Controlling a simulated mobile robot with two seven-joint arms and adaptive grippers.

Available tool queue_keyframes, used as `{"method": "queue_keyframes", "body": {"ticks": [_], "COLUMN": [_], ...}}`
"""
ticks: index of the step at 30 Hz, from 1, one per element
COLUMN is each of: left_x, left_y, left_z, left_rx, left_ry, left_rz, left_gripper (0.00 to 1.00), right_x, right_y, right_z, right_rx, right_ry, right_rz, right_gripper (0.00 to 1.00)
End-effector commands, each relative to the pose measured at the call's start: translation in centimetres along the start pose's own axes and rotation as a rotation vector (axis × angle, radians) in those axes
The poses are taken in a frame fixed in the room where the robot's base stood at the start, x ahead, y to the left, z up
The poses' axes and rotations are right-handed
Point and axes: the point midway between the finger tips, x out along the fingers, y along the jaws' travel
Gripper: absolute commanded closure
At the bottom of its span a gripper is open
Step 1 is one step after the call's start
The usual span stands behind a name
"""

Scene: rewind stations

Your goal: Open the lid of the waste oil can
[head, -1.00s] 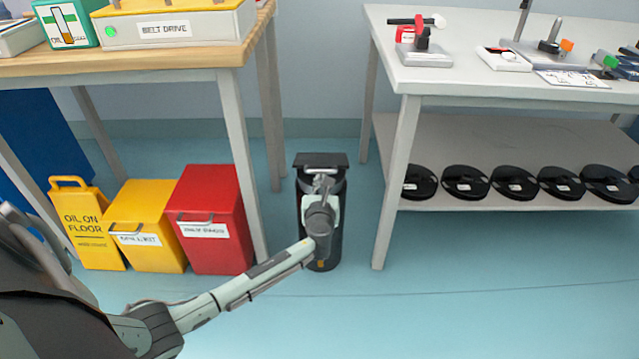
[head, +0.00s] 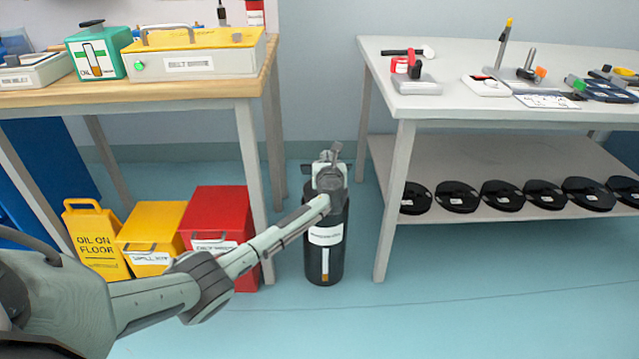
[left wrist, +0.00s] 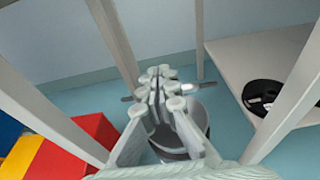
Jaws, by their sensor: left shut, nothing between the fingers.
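The waste oil can (head: 322,262) is a black cylinder with a white label and a level strip. It stands on the floor between the two tables. My left gripper (head: 333,152) is shut and empty, at the top of the can in the head view. The gripper hides most of the lid; a dark edge (head: 307,168) shows beside it. In the left wrist view my fingers (left wrist: 164,84) cross a thin dark bar, which looks like the lid edge-on, raised. The can's round rim (left wrist: 207,125) shows below, partly behind the fingers. Contact cannot be told. My right gripper is not in view.
A red bin (head: 222,210), a yellow bin (head: 150,240) and a yellow floor sign (head: 92,235) stand left of the can. A wooden-topped table (head: 200,92) is above them. A white table (head: 440,102) with several black reels on its shelf stands right. The front floor is clear.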

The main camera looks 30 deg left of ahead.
Motion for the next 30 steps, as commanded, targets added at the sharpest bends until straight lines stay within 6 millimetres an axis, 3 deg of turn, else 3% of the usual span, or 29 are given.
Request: {"method": "queue_keyframes", "body": {"ticks": [1,4,30], "left_x": [1.0,2.1,2.1], "left_y": [-0.2,-0.3,-0.3], "left_z": [1.3,2.3,2.3], "left_rx": [0.000,0.000,0.001], "left_ry": [-0.002,0.000,0.001], "left_rz": [0.000,0.000,0.000], "left_gripper": [1.00,1.00,1.00], "right_x": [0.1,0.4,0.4], "right_y": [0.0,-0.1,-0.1], "right_z": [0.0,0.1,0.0], "right_rx": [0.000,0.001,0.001], "right_ry": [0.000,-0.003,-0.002], "right_rz": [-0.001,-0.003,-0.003], "right_gripper": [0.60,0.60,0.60]}}
